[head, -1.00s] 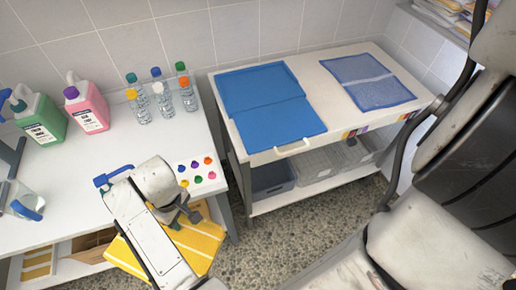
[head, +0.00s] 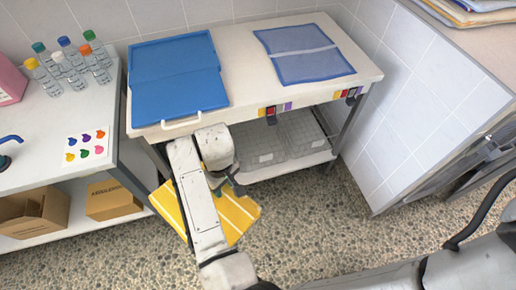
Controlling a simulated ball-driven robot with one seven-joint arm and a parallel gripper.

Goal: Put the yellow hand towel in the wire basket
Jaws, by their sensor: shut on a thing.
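The yellow hand towel (head: 236,212) with pale stripes hangs below my gripper (head: 226,184), above the speckled floor and in front of the cart. My gripper is shut on it, though my arm hides the middle of the towel and most of the grip. Grey wire baskets (head: 296,133) with white labels stand on the cart's lower shelf, under the worktop, behind and to the right of my gripper. The towel is apart from them. My arm hides the left part of that shelf.
A grey-white cabinet (head: 425,120) stands right. Floor (head: 320,225) is clear in front of the cart.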

